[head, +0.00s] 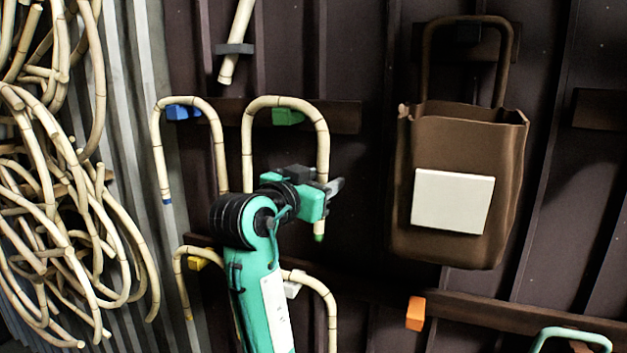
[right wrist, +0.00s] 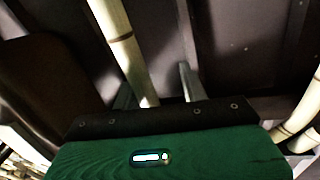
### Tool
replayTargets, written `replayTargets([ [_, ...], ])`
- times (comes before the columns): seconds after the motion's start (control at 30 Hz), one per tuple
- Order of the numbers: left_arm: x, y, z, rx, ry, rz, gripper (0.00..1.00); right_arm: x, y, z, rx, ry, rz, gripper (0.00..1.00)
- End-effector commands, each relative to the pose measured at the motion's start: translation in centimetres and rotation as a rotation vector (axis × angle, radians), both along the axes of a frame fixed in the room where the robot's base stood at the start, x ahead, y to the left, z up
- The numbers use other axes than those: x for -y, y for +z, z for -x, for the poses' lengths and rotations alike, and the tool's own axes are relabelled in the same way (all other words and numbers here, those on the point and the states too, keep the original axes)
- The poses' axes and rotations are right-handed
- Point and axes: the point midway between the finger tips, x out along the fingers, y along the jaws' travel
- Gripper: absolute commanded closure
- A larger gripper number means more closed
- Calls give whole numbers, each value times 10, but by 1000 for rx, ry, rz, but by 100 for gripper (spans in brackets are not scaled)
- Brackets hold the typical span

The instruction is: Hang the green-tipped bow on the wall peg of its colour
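The green-tipped bow (head: 249,150) is a pale rattan arch with its bend over the green wall peg (head: 288,117). It seems to rest on the peg. Its right leg ends in a green tip (head: 319,238); its left leg's lower end is hidden behind my right arm. My right gripper (head: 333,188) is at the lower part of that right leg. In the right wrist view, the fingers of the gripper (right wrist: 155,78) stand apart with the cane (right wrist: 118,40) between them, nearer the left finger, with a gap to the right finger. My left gripper is out of view.
A blue-tipped bow (head: 217,150) hangs at the blue peg (head: 183,112). Other bows are at the yellow peg (head: 200,264) and white peg (head: 292,288). A brown bag (head: 462,140) hangs at right, above the orange peg (head: 416,313). Tangled rattan (head: 60,200) fills the left.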

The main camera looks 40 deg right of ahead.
Motion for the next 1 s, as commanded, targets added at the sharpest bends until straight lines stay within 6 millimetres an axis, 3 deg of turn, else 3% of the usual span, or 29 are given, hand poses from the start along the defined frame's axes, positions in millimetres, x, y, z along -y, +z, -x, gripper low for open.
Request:
replayTargets([
  [0.37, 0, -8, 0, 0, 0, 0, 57, -11, -2, 1, 3, 4, 0, 57],
  [0.8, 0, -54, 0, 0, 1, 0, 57, -100, -5, 19, 1, 3, -1, 57],
  [1.0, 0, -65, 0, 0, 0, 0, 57, -128, -2, 25, 0, -1, 1, 57],
])
